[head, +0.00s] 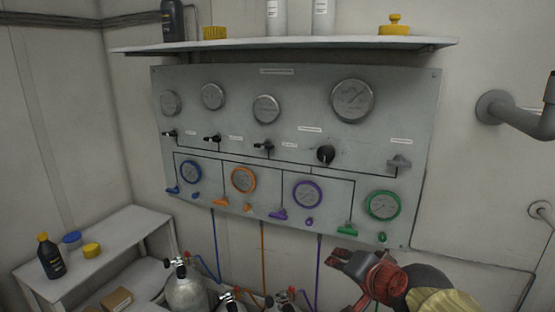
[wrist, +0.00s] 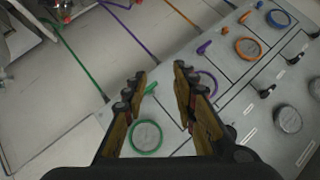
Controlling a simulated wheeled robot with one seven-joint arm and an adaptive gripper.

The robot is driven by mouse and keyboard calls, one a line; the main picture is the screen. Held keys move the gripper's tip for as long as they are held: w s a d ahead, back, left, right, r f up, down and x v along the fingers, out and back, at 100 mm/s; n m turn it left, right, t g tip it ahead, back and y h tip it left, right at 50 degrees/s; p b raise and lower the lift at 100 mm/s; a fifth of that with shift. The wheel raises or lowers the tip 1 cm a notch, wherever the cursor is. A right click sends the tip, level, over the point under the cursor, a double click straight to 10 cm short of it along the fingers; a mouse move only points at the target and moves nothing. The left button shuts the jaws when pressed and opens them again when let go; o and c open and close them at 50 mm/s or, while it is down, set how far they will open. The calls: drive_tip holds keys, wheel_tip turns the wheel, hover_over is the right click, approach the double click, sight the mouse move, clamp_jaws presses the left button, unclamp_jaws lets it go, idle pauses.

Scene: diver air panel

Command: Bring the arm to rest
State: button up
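My gripper (head: 345,262) is at the lower right of the head view, in front of the bottom right part of the grey air panel (head: 290,90). In the wrist view my gripper (wrist: 160,80) has its two fingers apart with nothing between them. The green-ringed gauge (wrist: 146,136) and green handle (wrist: 151,88) lie beyond the fingers in that view. The purple-ringed gauge (head: 307,194) is partly behind the right finger in the wrist view. In the head view my arm reaches in from the lower right, and no contact with the panel shows.
A shelf (head: 285,46) with bottles and yellow items runs above the panel. Gas cylinders (head: 187,290) stand below it. A side table (head: 130,226) with a dark bottle (head: 50,258) is at left. Pipes (head: 510,110) stick out from the right wall.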

drive_tip(key=s+d+f+n+g, duration=0.1)
drive_tip(key=s+f+n, duration=0.1)
drive_tip(key=s, duration=0.5)
drive_tip(key=s+d+f+n+g+h, duration=0.1)
drive_tip(key=s+f+n+g, duration=0.1)
drive_tip(key=s, duration=0.6)
drive_tip(key=s+d+f+n+g+h, duration=0.1)
drive_tip(key=s+d+f+n+g, duration=0.1)
drive_tip(key=s, duration=0.5)
wheel_tip(320, 180, down, 2)
drive_tip(key=shift+s+f+n, duration=0.1)
drive_tip(key=shift+s+n, duration=0.2)
drive_tip(key=shift+n, duration=0.4)
drive_tip(key=shift+d, duration=0.1)
